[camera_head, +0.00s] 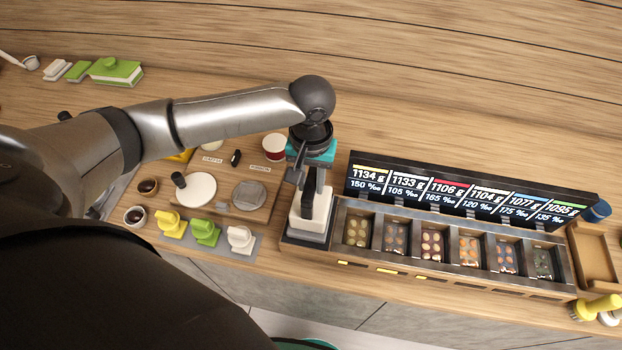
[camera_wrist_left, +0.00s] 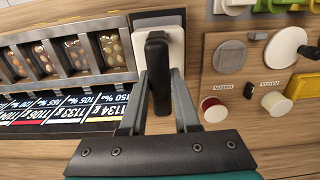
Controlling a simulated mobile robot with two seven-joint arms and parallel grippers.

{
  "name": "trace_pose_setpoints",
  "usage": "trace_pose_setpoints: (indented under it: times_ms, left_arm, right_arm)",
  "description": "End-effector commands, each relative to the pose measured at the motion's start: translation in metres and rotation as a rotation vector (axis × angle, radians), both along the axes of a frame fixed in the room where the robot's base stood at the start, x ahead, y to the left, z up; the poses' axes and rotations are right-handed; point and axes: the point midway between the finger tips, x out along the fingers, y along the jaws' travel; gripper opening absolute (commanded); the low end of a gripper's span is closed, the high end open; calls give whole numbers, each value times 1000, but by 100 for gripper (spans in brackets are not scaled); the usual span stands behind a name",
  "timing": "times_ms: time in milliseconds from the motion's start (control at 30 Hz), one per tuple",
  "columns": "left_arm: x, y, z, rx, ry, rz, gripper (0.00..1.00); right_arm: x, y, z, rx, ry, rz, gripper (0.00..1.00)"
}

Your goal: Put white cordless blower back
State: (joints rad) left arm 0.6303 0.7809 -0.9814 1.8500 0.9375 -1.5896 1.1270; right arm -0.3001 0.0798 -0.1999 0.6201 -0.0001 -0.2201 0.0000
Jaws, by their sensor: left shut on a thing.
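My left gripper (camera_head: 311,186) points down at the left end of the bin row. It is shut on an upright black handle, which also shows between the fingers in the left wrist view (camera_wrist_left: 158,75). The handle belongs to a white-bodied thing, seemingly the white cordless blower (camera_head: 319,207); its full shape is partly hidden. The white body also shows in the left wrist view (camera_wrist_left: 176,50). It is on or just above a dark grey base (camera_head: 304,238); I cannot tell whether they touch. My right gripper is not in view.
Bins (camera_head: 432,243) of small pieces and a black weight display (camera_head: 470,190) stand close right. Yellow (camera_head: 171,223), green (camera_head: 205,232) and white (camera_head: 240,239) small tools stand left, near a board with round discs (camera_head: 196,189). The wood behind the display is clear.

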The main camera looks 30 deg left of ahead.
Motion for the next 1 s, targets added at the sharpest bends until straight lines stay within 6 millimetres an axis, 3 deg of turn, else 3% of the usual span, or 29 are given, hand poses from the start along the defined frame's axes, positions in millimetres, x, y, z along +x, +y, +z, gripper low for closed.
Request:
trace_pose_setpoints:
  times_ms: [1000]
  left_arm:
    - [0, 0, -5, 0, -2, 1, 0]
  right_arm:
    - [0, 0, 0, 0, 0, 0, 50]
